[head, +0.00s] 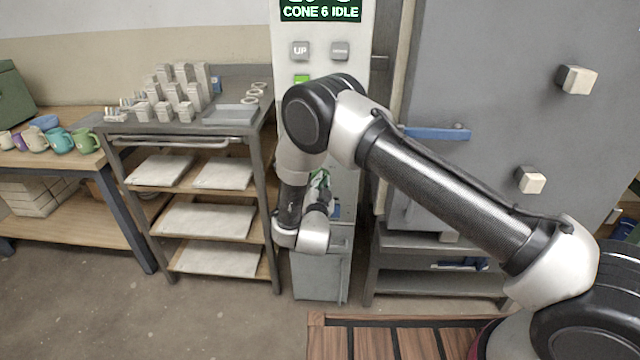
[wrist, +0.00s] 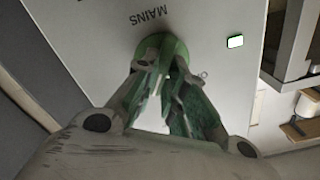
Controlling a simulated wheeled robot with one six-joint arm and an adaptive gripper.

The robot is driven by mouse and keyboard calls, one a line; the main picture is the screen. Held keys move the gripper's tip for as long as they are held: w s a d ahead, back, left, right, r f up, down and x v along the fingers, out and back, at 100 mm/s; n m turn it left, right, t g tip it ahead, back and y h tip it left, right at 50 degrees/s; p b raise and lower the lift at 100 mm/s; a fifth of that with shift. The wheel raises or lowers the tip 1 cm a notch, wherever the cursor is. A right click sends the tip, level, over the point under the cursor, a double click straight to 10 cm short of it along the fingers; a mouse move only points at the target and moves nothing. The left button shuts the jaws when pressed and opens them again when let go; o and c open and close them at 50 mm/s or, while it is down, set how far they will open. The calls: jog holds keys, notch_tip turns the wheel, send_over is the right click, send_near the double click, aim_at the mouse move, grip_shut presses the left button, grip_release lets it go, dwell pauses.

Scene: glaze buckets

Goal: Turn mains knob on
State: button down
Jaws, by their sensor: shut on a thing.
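The mains knob (wrist: 176,47) is round and green, on a pale panel marked MAINS, at the upper middle of the wrist view. My gripper (wrist: 165,72) is shut on the knob, one finger on each side. The fingers hide part of the knob, and I cannot tell which way it is turned. A small lit green-white lamp (wrist: 235,41) is on the panel to the right of the knob. In the head view my gripper (head: 321,182) is at the front of the control cabinet (head: 347,160), mostly behind my arm, and the knob is hidden there.
A grey kiln with a blue handle (head: 437,133) stands right. A shelf cart (head: 120,127) with pale slabs stands left. A slatted wooden platform (head: 375,341) lies in front.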

jog(key=shift+f+m, duration=0.1)
jog(key=shift+m, duration=1)
jog(key=c, duration=1.5)
grip_release()
jog(key=s, duration=1.2)
jog(key=shift+a, duration=0.15)
